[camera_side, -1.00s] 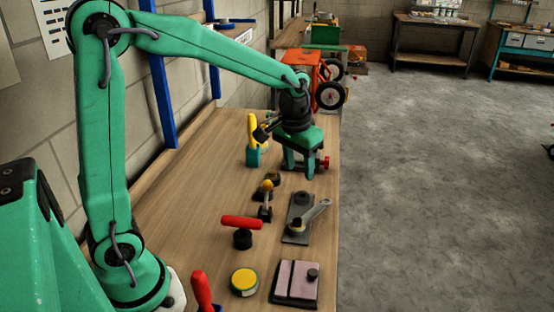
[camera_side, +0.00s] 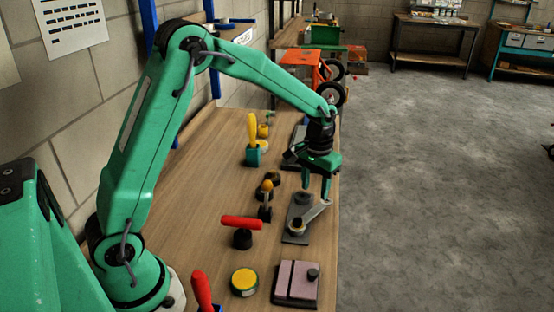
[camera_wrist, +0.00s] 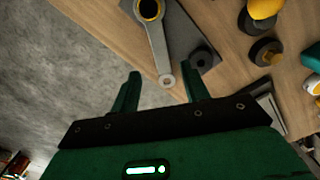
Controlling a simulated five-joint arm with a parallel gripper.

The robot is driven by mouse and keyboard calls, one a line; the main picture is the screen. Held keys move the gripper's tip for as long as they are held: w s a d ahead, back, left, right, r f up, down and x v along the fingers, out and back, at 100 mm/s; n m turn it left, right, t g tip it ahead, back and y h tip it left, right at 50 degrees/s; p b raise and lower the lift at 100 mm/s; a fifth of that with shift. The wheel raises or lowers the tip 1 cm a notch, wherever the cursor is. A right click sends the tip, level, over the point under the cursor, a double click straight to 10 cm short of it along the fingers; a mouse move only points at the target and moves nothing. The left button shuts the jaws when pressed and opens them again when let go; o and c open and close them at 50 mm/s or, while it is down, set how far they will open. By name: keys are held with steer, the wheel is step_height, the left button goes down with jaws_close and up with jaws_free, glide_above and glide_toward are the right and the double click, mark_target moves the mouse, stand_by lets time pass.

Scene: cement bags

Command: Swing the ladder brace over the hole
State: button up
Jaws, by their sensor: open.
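The ladder brace (camera_side: 314,214) is a grey metal lever on a dark plate (camera_side: 291,238). It pivots at a yellow-ringed bolt and its free end has an eye. In the wrist view the brace (camera_wrist: 158,45) runs down to the eye, which appears between my fingertips. The round hole (camera_wrist: 203,58) is in the plate, to the right of the eye, and the brace is not over it. My green gripper (camera_side: 316,192) is open at the brace's free end, fingers pointing down. In the wrist view my gripper (camera_wrist: 163,80) straddles the eye; contact cannot be told.
A red-handled tool (camera_side: 242,230), a yellow-topped round tin (camera_side: 244,281) and a pink plate with a black knob (camera_side: 297,283) stand nearer the camera. A yellow-handled piece in a teal block (camera_side: 252,140) stands farther back. The bench's right edge is close to the brace.

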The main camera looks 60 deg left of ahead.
mark_target(313, 212)
steer(key=shift+f, duration=3.6)
jaws_close()
